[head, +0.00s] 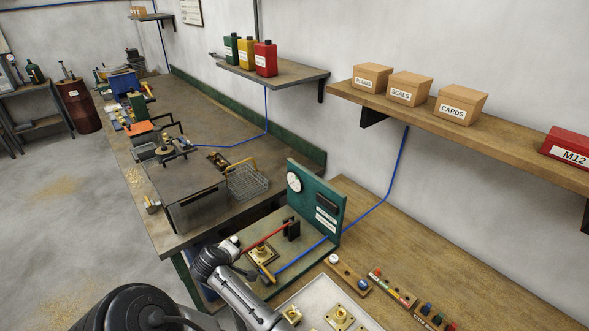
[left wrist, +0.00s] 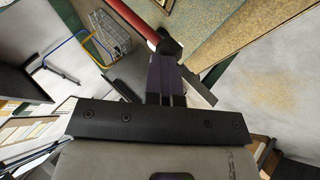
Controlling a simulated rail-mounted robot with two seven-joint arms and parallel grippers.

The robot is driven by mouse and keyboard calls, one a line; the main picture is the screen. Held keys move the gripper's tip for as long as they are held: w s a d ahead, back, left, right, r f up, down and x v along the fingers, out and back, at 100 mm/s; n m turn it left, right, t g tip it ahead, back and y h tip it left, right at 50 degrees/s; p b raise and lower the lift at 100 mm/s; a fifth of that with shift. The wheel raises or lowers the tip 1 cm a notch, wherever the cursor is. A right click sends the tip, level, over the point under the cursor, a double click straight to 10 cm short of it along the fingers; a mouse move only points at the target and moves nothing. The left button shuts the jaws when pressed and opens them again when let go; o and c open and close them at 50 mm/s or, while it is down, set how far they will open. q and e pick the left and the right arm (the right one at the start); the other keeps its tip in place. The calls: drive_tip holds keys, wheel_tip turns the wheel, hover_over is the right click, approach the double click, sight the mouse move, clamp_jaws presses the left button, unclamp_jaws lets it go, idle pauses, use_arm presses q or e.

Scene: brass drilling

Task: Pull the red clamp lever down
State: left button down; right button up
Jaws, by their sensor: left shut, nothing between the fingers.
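The red clamp lever (head: 266,238) slopes up in the head view from a free end at the lower left to a black clamp bracket (head: 292,228). The bracket stands on a green fixture base in front of a green panel (head: 318,205). A brass plate (head: 262,254) lies below the lever. In the left wrist view the red lever (left wrist: 133,20) comes in from the top and ends at a dark part beside my left gripper (left wrist: 166,62). That gripper is shut and empty; I cannot tell whether it touches the lever. My right gripper is not in view.
A wire basket (head: 247,181) sits on the dark bench behind the fixture. A pale tray (head: 318,296) with brass parts and wooden holders (head: 393,288) lie to the right. A blue hose (head: 375,205) runs past the panel. The wooden bench (head: 440,265) further right is mostly clear.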

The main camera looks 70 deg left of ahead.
use_arm(q)
drive_tip(key=shift+d+f, duration=0.2)
drive_tip(key=shift+f, duration=0.6)
drive_tip(key=a+p+v, duration=0.1)
drive_tip(key=p+v, duration=0.4)
drive_tip(key=v, duration=0.8)
drive_tip(key=shift+s+r, duration=0.5)
drive_tip(key=shift+d, duration=0.15)
